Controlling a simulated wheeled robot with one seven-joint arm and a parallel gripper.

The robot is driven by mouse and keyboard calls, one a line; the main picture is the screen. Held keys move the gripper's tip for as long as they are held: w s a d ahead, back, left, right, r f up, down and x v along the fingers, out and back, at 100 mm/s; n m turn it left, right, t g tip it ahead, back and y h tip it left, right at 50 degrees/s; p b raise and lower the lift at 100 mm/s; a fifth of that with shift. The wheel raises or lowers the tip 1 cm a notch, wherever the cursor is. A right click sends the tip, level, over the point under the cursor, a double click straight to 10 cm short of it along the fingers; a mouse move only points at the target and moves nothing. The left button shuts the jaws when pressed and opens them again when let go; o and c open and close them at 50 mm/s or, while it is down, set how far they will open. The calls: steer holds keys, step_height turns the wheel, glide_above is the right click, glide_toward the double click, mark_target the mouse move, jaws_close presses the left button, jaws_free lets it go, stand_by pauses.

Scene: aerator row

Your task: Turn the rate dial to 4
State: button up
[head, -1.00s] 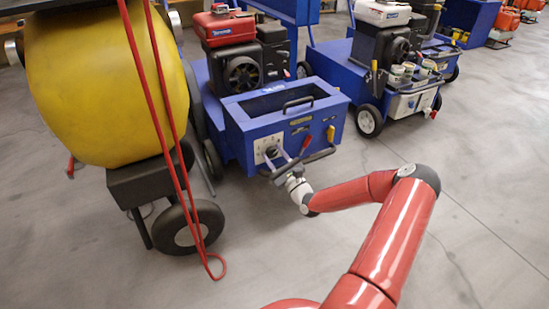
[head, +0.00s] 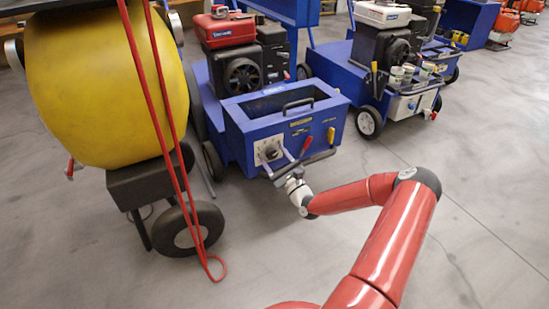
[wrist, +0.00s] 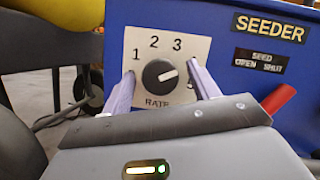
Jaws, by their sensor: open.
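The rate dial (wrist: 160,76) is a round black knob on a pale plate (head: 267,150) on the blue seeder's front. In the wrist view I read 1, 2 and 3 around it and RATE below. A white mark on the knob slants right and slightly up. The place between 3 and the partly covered last digit is behind my right finger, so no 4 is visible. My gripper (wrist: 160,72) is open, with one finger on each side of the knob. Gaps show between fingers and knob; depth is hard to tell. It also shows in the head view (head: 277,163).
Right of the dial are a red lever (wrist: 279,98), a SEEDER label (wrist: 269,28) and a yellow handle (head: 331,135). A yellow drum (head: 95,85) on wheels with red hose stands left. Another blue machine (head: 400,104) stands right. Floor is clear in front.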

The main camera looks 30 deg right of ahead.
steer(key=v, duration=0.7)
steer(key=shift+s+f, duration=0.15)
steer(key=shift+s, duration=0.2)
steer(key=shift+d, duration=0.1)
